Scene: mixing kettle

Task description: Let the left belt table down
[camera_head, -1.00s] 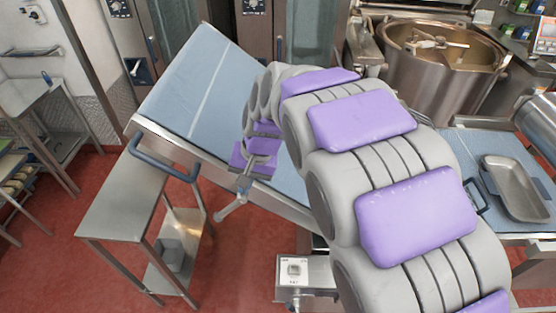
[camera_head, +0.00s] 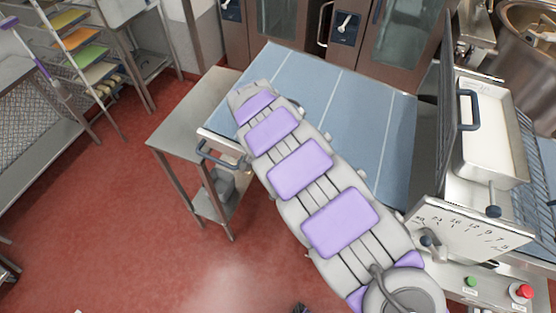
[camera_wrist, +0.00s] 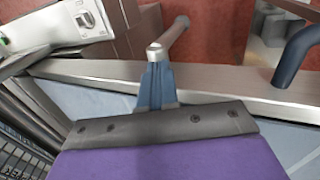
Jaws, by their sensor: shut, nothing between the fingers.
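The left belt table (camera_head: 290,75) is a blue belt in a steel frame, reaching left from the machine; I cannot tell its exact tilt. A dark blue bar handle (camera_head: 220,158) is on its left end; a dark blue handle also shows in the wrist view (camera_wrist: 297,55). My gripper is hidden behind my arm in the head view. In the wrist view my gripper (camera_wrist: 156,80) is shut and empty at the table's steel side rail (camera_wrist: 220,82). A grey lever rod (camera_wrist: 168,38) with a round end lies just beyond the fingertips; contact is unclear.
A steel side table (camera_head: 195,108) stands beside the belt's left end. Red floor (camera_head: 150,220) at left front is clear.

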